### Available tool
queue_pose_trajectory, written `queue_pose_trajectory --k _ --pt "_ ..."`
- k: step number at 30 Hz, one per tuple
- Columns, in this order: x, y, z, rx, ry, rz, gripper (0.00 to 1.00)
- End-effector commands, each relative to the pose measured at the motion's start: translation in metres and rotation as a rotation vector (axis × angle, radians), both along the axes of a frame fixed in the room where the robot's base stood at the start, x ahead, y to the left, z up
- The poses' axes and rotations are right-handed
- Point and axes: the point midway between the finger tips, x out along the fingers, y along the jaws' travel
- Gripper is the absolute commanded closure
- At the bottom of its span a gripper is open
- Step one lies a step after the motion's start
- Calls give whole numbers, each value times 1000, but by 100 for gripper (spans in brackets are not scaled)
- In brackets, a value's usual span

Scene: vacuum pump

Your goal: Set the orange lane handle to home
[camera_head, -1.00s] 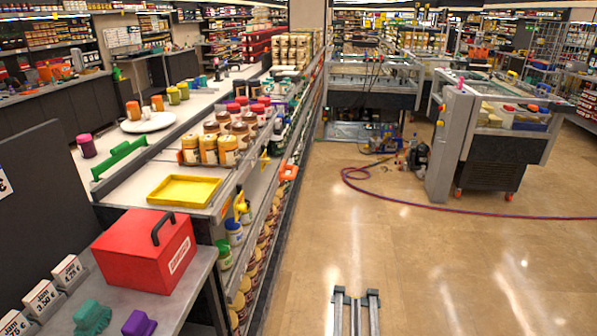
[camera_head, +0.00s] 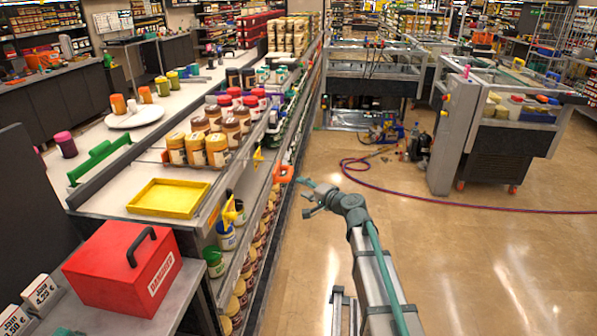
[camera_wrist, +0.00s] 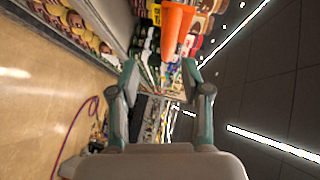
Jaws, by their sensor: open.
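The orange handle (camera_head: 283,173) sticks out from the front edge of the shelf unit, on its aisle side. It also shows large at the top of the wrist view (camera_wrist: 175,28). My gripper (camera_head: 305,197) is beside it on the aisle side, close to it but apart. In the wrist view my gripper (camera_wrist: 160,68) has its two green-grey fingers spread, with nothing between them. The orange handle lies beyond the fingertips there, up and slightly right.
Yellow handles (camera_head: 230,212) sit along the same shelf edge. Jars (camera_head: 197,150) and a yellow tray (camera_head: 170,198) stand on top. A red box (camera_head: 122,266) is at the front left. The aisle floor (camera_head: 480,260) is clear at right; a hose (camera_head: 390,190) lies farther back.

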Motion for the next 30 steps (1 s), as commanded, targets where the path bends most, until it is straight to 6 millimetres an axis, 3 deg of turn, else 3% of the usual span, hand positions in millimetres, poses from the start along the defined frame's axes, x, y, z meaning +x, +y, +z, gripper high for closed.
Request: queue_pose_trajectory --k 4,10,24,30 --pt "9 -5 10 78 -1 -53 53" --pt "20 1 8 77 -1 -63 53" --pt "76 49 -2 74 -1 -61 53" --pt "90 61 -5 76 -1 -62 53"
